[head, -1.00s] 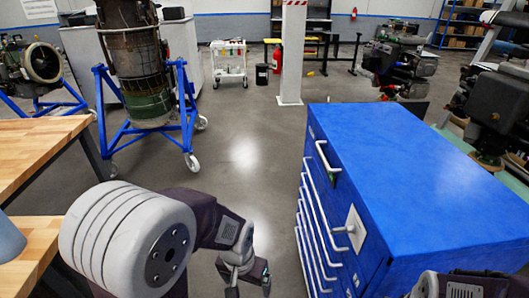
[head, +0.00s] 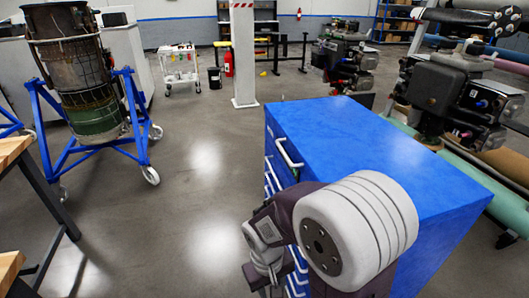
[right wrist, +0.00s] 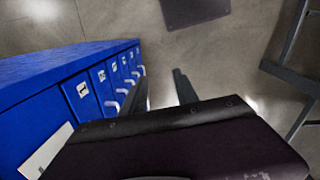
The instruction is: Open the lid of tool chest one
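Tool chest one is a blue chest (head: 375,140) in the middle right of the head view, and its flat top lid lies shut. A pale bar handle (head: 288,153) is on the upper part of its drawer face. The lower face is partly hidden by my right arm. My right gripper (head: 268,280) hangs low in front of the drawer face. In the right wrist view its two dark fingers (right wrist: 165,90) are apart with nothing between them, just right of the drawer handles (right wrist: 122,92). My left gripper is out of view.
A blue-framed engine stand (head: 85,125) stands at the left, beside a wooden bench (head: 12,150). A white pillar (head: 243,55) stands behind. Machinery (head: 460,95) stands close behind the chest's right side. Grey floor is clear left of the chest.

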